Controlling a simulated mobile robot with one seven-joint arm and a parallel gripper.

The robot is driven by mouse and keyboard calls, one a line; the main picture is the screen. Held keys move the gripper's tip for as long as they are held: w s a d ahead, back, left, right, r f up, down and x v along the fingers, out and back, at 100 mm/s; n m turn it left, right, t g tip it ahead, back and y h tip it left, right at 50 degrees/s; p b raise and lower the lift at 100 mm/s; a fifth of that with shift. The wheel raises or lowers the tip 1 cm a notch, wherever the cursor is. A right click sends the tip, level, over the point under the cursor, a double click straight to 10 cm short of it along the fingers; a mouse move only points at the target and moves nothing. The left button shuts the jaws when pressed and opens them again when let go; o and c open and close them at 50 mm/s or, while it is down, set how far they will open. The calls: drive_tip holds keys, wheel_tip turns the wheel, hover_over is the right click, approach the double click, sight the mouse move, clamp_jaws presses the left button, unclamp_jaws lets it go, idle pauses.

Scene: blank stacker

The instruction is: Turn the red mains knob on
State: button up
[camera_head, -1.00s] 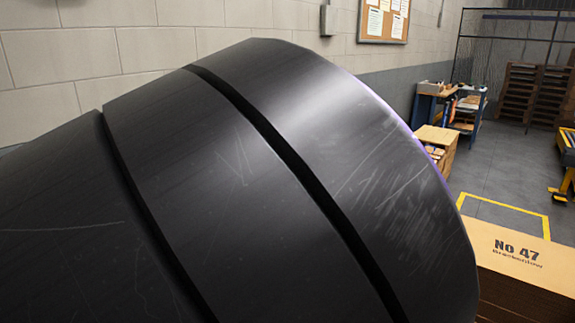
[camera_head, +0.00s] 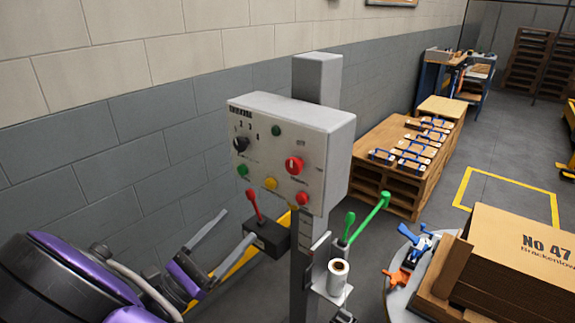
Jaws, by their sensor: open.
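The red mains knob (camera_head: 294,165) is on the right part of the front of a light grey control box (camera_head: 342,160). It has a pale mark that looks roughly upright, with small lettering above it and to its right that is hard to read. My gripper (camera_head: 239,224) is at the lower left, below and left of the knob and apart from it. Its two grey fingers are spread and point up and to the right, with nothing held between them. The knob is fully visible.
The box also has a black knob (camera_head: 240,144) and several coloured buttons. Below stand a red lever (camera_head: 253,204) and green levers (camera_head: 370,216) beside the grey post (camera_head: 318,78). A round table (camera_head: 398,293) and cardboard stack (camera_head: 515,255) are at right. The wall is behind.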

sight(291, 169)
drive_tip(key=x, duration=1.7)
drive_tip(key=shift+d+r, duration=0.1)
drive_tip(key=shift+d, duration=0.05)
clamp_jaws()
